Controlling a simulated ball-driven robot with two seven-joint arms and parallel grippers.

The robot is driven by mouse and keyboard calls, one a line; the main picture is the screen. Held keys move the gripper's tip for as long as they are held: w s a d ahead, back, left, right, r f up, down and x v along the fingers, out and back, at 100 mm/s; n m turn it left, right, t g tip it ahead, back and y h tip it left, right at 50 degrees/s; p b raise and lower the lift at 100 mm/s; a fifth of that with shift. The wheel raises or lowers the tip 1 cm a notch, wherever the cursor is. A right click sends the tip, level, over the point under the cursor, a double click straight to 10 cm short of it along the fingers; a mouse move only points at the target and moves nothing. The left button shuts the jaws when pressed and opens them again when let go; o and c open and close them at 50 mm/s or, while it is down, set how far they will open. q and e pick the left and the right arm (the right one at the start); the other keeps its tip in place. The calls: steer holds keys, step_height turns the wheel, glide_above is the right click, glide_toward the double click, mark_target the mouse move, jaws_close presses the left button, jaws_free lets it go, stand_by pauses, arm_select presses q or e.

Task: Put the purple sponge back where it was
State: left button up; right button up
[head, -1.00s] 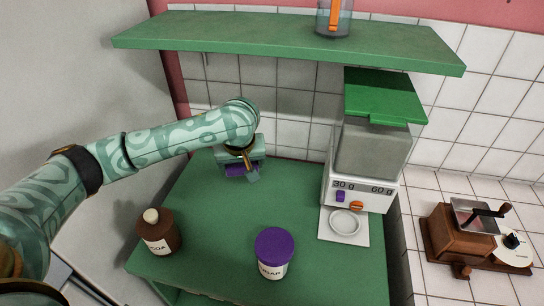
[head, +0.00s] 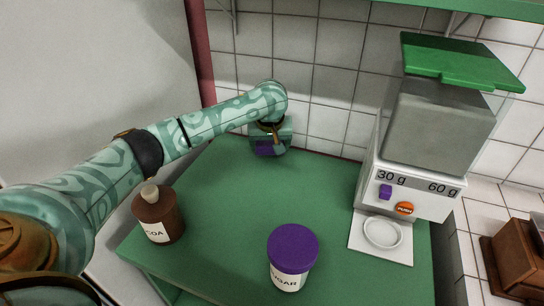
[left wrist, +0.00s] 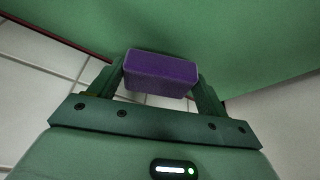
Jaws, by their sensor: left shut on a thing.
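The purple sponge (left wrist: 160,72) is a small block held between the two fingers of my left gripper (left wrist: 160,80) in the left wrist view. In the head view the left gripper (head: 270,148) is at the back left of the green shelf board, near the tiled wall, and is shut on the sponge (head: 265,148). The arm and gripper hide part of the sponge there. I cannot tell whether the sponge touches the green board. My right gripper does not show.
A brown cocoa jar (head: 158,216) stands at the board's left edge and a purple-lidded sugar jar (head: 291,258) near its front. A dispenser (head: 427,130) with a small dish (head: 382,232) stands at the right. The middle of the green board (head: 225,215) is clear.

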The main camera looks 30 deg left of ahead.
mark_target(270, 148)
arm_select(q)
step_height(270, 148, down, 3)
steer(key=shift+f+b, duration=0.15)
steer(key=shift+b, duration=0.55)
steer(key=shift+r, duration=0.3)
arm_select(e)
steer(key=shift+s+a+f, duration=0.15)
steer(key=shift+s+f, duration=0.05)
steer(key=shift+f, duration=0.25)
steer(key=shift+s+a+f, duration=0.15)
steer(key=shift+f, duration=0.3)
arm_select(q)
steer(key=o, duration=0.9)
steer(key=shift+f, duration=0.15)
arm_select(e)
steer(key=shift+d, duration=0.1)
arm_select(q)
steer(key=p+v, duration=0.9)
steer(key=v, duration=0.3)
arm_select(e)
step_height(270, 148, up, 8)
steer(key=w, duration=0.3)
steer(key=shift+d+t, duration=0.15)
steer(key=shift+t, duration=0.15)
